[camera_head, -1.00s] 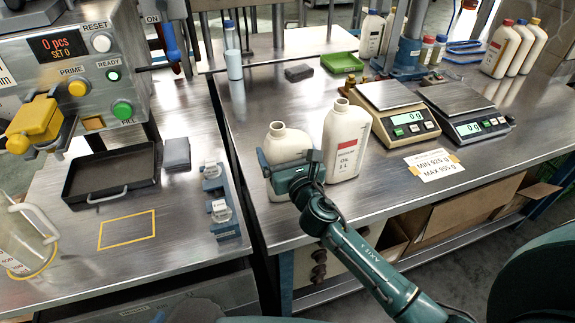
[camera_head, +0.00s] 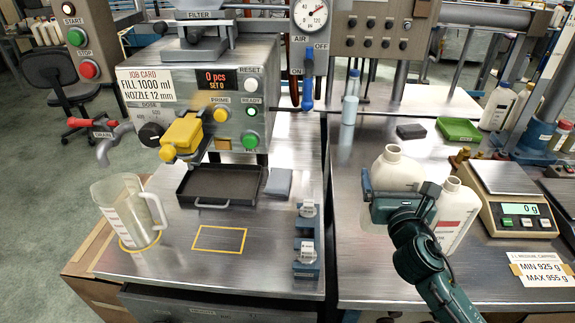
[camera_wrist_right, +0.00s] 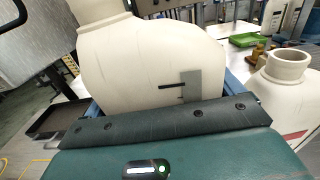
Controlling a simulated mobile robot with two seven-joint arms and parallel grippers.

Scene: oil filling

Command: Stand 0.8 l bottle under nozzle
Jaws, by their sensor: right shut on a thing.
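A cream bottle (camera_head: 396,172) without a cap is in my right gripper (camera_head: 400,208), which is shut around its body. It is roughly upright and appears raised off the right bench. In the right wrist view the bottle (camera_wrist_right: 150,65) fills the middle, with a grey strip on its side. The filling machine (camera_head: 240,80) stands at left, with a yellow fitting (camera_head: 181,137) on its front. A black tray (camera_head: 212,187) lies below the fitting. I cannot clearly make out the nozzle tip. My left gripper is not in view.
A second open bottle (camera_head: 457,215) stands right of the held one. A clear jug (camera_head: 130,210) stands at left beside a yellow outlined square (camera_head: 219,239). A blue fixture (camera_head: 307,250) lies near the gap between the benches. Scales (camera_head: 510,205) stand at right.

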